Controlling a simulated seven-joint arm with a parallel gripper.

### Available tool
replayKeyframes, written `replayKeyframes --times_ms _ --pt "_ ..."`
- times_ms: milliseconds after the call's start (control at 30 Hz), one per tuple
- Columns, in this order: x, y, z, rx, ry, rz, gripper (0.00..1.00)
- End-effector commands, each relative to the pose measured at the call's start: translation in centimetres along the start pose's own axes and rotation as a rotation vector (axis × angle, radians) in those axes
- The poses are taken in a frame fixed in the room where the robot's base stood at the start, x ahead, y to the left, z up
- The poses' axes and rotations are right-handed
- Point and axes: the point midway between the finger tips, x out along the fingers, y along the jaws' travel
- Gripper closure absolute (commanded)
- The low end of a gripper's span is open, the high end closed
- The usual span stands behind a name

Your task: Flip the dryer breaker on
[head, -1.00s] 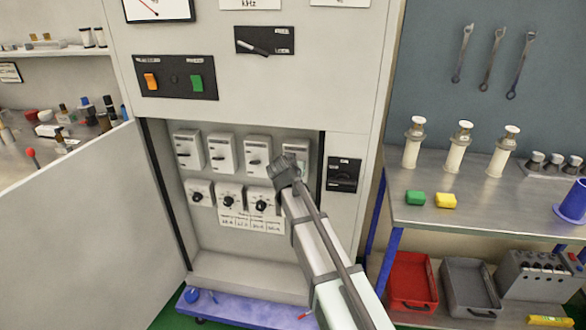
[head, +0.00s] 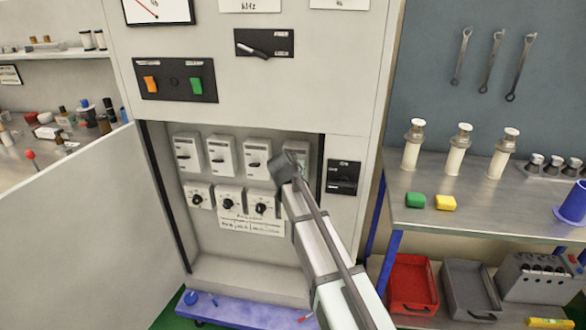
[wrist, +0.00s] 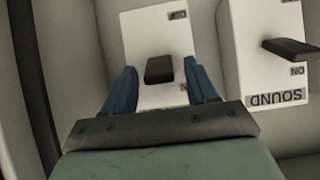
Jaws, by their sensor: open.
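In the head view, a row of white breakers (head: 222,156) sits in the open cabinet bay. My gripper (head: 286,166) is at the rightmost breaker (head: 302,147) and hides much of it. In the wrist view, this white breaker (wrist: 146,32) has a dark lever (wrist: 159,69) between my two open blue fingers (wrist: 160,80), with a gap on each side. Its "OFF" mark shows upside down at the picture's top; its name label is hidden, so I cannot tell whether it is the dryer breaker. The neighbouring breaker (wrist: 262,30) reads "SOUND" upside down.
Dial switches (head: 230,202) sit below the breakers, with a paper label (head: 250,224) under them. A black switch (head: 343,177) is right of the bay. The open door (head: 90,225) stands to the left. A workbench (head: 480,216) is at the right.

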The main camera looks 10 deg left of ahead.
Motion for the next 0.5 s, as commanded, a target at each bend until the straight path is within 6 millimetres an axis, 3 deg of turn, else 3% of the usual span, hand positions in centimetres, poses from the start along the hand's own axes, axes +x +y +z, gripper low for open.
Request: replayKeyframes --times_ms 167,500 --pt "-1.3 0.1 0.1 0.000 0.000 0.000 0.43" --pt "-7.6 0.1 0.1 0.000 0.002 -0.001 0.43"
